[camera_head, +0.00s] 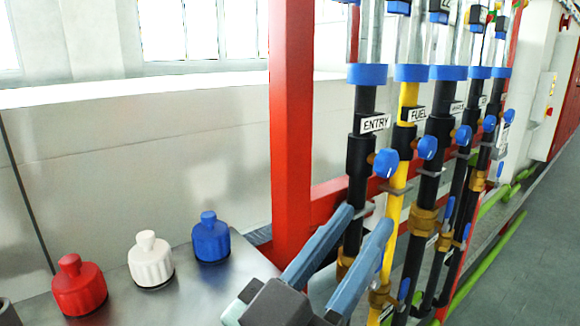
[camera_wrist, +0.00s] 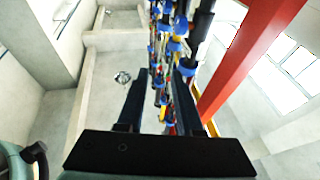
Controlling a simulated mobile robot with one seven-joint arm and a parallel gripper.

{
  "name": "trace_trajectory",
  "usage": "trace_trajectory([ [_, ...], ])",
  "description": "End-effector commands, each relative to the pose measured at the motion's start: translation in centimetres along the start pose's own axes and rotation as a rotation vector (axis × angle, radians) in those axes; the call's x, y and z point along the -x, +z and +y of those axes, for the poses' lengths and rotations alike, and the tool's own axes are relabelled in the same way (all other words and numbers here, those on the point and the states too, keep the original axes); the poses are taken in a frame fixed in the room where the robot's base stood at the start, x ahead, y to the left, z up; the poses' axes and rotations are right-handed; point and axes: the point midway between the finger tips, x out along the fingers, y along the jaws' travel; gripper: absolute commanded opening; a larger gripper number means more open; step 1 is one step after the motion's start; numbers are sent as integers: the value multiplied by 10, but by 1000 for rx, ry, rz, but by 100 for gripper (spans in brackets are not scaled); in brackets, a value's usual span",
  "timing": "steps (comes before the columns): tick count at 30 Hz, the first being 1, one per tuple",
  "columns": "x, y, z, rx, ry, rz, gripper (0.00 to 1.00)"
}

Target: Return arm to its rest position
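My gripper (camera_head: 363,230) shows at the lower middle of the head view, its two blue-grey fingers spread apart and pointing up and right toward the pipes. Nothing is held between them. The fingers overlap the lower part of the ENTRY pipe (camera_head: 357,160) and the yellow FUEL pipe (camera_head: 405,130) in this view; I cannot tell whether they touch. In the wrist view my gripper (camera_wrist: 164,75) has its dark fingers apart, with the row of pipes (camera_wrist: 178,25) seen beyond and between them.
A metal table (camera_head: 190,295) at lower left bears a red knob (camera_head: 79,287), a white knob (camera_head: 150,262) and a blue knob (camera_head: 210,238). A red post (camera_head: 291,120) stands beside the pipes. Blue valve handles (camera_head: 386,163) stick out from the pipes. Grey floor (camera_head: 520,270) is open at right.

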Motion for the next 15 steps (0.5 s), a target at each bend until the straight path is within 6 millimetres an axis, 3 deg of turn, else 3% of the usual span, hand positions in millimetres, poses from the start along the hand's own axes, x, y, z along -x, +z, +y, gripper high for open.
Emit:
trace_trajectory([
  [5, -18, -33, -18, -90, -162, 50, 35],
  [9, -24, -76, -31, -177, -315, 149, 35],
  [15, -14, -145, -31, -293, -489, 337, 35],
])
